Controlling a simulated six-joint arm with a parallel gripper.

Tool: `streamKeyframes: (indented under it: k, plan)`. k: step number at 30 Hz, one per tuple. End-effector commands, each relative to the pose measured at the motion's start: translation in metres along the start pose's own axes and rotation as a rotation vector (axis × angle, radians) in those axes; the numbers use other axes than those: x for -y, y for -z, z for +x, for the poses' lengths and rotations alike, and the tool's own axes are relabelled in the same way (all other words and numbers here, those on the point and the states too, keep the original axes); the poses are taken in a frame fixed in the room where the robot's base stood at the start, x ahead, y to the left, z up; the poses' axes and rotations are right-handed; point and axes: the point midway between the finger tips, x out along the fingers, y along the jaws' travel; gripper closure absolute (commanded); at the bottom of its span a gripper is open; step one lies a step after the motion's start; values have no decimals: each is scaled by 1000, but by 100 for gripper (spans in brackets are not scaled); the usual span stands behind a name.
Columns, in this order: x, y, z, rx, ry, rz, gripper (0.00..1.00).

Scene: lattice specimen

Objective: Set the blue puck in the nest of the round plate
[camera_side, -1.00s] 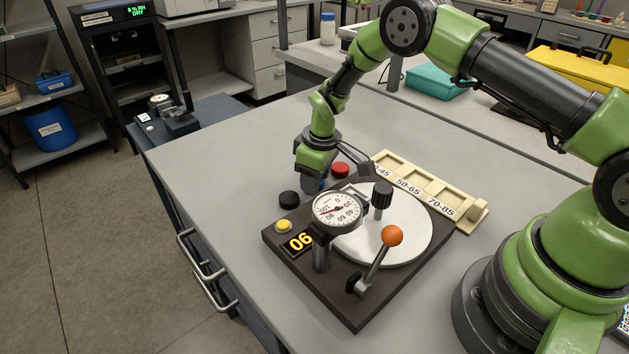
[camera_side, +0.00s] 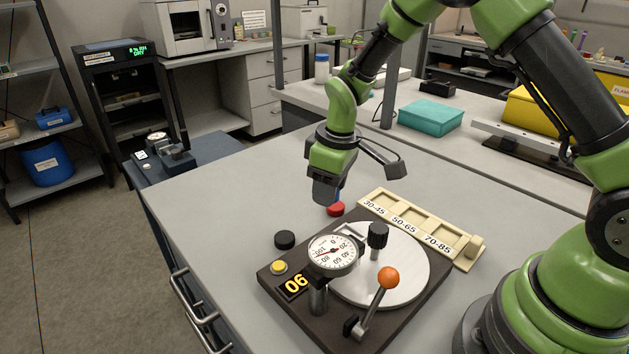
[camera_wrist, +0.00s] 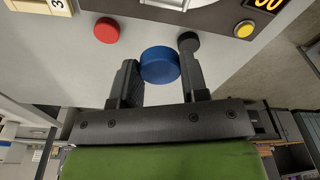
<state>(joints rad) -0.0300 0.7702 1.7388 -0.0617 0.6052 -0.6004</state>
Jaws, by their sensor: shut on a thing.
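The blue puck (camera_wrist: 160,66) is between the two fingers of my gripper (camera_wrist: 158,75) in the wrist view. My gripper is shut on it. The round plate (camera_side: 405,270) is a pale disc on the dark base of the tester. A dial gauge (camera_side: 332,252) and a black knob (camera_side: 377,235) stand over the plate and cover part of it. The nest is not clearly seen.
A red puck (camera_side: 335,209) and a black puck (camera_side: 285,239) lie on the table near my gripper. A cream tray (camera_side: 473,245) with labelled compartments stands behind the plate. An orange-knobbed lever (camera_side: 388,278) and a yellow button (camera_side: 279,267) are on the tester. The table's left area is clear.

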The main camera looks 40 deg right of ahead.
Motion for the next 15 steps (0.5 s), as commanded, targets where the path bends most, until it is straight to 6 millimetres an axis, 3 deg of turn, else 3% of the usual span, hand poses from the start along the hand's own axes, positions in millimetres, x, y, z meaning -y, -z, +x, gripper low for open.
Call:
streamKeyframes:
  k: [7,15]
  plan:
    - [17,-37,-8,1,-3,2,82]
    - [20,-46,2,2,-3,4,82]
